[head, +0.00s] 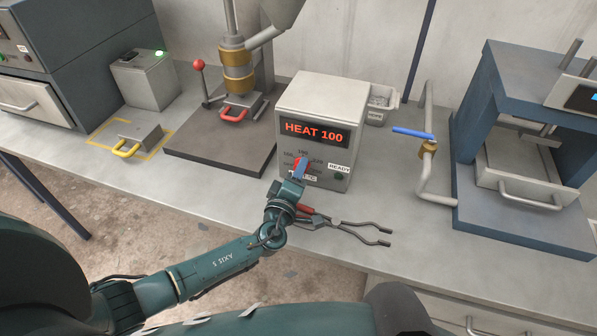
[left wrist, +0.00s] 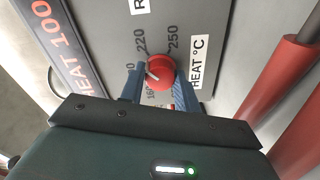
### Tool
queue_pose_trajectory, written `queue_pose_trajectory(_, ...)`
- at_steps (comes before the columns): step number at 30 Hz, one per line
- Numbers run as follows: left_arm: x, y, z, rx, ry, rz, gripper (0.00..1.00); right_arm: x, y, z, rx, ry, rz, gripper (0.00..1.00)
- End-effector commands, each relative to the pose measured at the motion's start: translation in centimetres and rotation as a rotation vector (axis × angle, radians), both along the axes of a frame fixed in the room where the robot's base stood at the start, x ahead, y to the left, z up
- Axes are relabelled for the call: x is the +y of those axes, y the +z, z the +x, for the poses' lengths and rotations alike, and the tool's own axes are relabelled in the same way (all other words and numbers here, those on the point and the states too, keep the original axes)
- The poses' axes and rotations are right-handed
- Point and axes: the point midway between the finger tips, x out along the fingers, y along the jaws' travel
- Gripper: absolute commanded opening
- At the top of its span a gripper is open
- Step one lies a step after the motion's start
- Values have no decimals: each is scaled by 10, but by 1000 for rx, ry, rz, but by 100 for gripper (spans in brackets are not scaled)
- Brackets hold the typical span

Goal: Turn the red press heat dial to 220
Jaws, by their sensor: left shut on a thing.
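The red heat dial (left wrist: 160,70) sits on the grey front of the heat control box (head: 325,105). My left gripper (left wrist: 158,76) is shut on the dial, with one blue finger on each side of it. In the head view the left gripper (head: 301,166) covers much of the dial. The dial's white mark shows in the left wrist view, away from the printed 220 (left wrist: 140,40) and 250 (left wrist: 172,38); its exact reading is unclear. The display (head: 314,133) reads HEAT 100. My right gripper is not in view.
Metal tongs (head: 352,226) with red handles lie on the bench just in front of the box, close to my left wrist. A press with a red-knobbed lever (head: 199,68) stands left. A blue-handled valve pipe (head: 424,180) and blue-framed press (head: 478,130) stand right.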

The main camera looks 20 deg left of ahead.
Motion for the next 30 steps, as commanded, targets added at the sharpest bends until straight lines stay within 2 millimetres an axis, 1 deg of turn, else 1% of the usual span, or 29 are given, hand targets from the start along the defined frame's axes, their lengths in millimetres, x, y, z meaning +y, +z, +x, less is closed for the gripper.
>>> queue_pose_trajectory(8, 0, 0, 0, 0, 0, 0, 9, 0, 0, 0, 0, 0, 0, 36)
queue_pose_trajectory(9, 0, 0, 0, 0, 0, 0, 34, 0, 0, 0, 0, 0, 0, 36)
queue_pose_trajectory(16, 0, 0, 0, 0, 0, -1, 53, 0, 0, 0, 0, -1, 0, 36)
queue_pose_trajectory(25, 0, 1, -1, -2, -1, 0, 54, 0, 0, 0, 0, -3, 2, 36)
queue_pose_trajectory(30, -1, 3, -9, -9, -5, 2, 54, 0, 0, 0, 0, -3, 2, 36)
